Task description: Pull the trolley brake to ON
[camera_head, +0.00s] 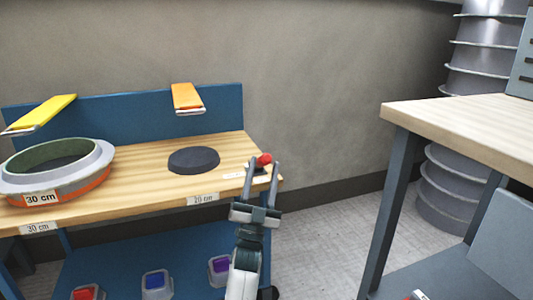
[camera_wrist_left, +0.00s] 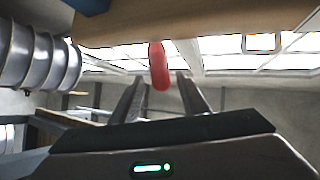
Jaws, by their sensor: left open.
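The trolley (camera_head: 150,208) has a wooden top and a blue frame. Its brake shows as a red-tipped lever (camera_head: 264,159) at the top's right end, on a dark base. My left gripper (camera_head: 262,168) is open, its two fingers pointing at the lever. In the left wrist view the red handle (camera_wrist_left: 159,66) stands in line with the gap between my open fingertips (camera_wrist_left: 160,82). I cannot tell whether the fingers touch it. A small label beside the lever is too small to read. My right gripper is not in view.
A ring-shaped mould (camera_head: 90,168) and a black disc (camera_head: 193,160) sit on the trolley top. Yellow (camera_head: 45,112) and orange (camera_head: 187,97) pieces are at its back panel. Several small bins (camera_head: 156,283) stand below. A wooden-topped bench (camera_head: 460,118) is at the right, with floor between.

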